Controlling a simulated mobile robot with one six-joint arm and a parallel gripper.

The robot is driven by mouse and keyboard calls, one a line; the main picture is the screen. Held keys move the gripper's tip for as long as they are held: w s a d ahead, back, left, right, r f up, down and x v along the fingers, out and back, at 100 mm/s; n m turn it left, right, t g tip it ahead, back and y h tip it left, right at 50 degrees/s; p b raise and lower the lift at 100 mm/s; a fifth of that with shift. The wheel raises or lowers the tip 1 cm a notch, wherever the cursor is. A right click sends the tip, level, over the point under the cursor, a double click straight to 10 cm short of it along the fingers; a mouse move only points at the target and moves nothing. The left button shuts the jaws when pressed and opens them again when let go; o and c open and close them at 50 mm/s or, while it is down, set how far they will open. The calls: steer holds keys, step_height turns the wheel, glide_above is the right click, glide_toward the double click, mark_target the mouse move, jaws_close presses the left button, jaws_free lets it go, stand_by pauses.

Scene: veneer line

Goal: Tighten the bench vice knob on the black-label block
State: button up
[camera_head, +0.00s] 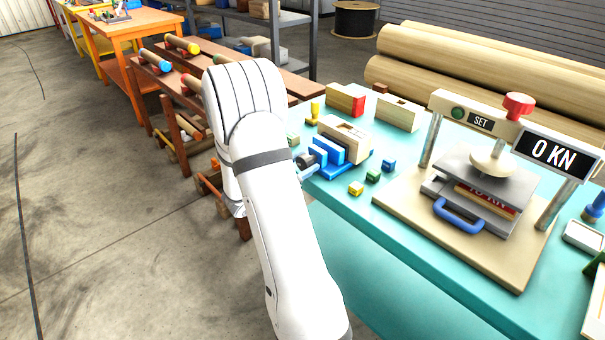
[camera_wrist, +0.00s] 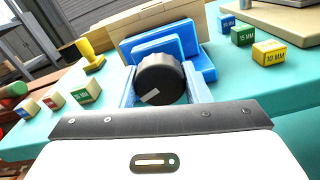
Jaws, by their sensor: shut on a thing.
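The blue bench vice (camera_head: 335,168) stands near the left end of the teal bench, and it also shows in the wrist view (camera_wrist: 207,62). Its round black knob (camera_wrist: 158,76) faces me and has a pale mark low on its face. My gripper (camera_wrist: 163,92) is shut on the knob, one light-blue finger on each side. In the head view my white arm hides most of my gripper (camera_head: 307,170). A pale wooden piece (camera_head: 346,139) is right behind the vice. I cannot tell whether anything sits between the jaws. No black label shows.
Small blue (camera_head: 389,165), green (camera_head: 373,176) and yellow (camera_head: 356,188) blocks lie right of the vice. Several labelled blocks (camera_wrist: 85,92) and a yellow stamp-like piece (camera_wrist: 90,57) are left of it. A press reading 0 KN (camera_head: 490,165) stands further right.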

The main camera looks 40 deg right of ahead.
steer(key=m+b, duration=0.2)
steer(key=shift+f+b, duration=0.15)
steer(key=shift+b, duration=0.2)
steer(key=shift+m+b, duration=0.9)
steer(key=shift+r, duration=0.25)
steer(key=o, duration=1)
steer(key=shift+d+f, duration=0.1)
steer(key=a, duration=0.8)
steer(key=shift+s, duration=0.35)
steer(key=shift+d, duration=0.1)
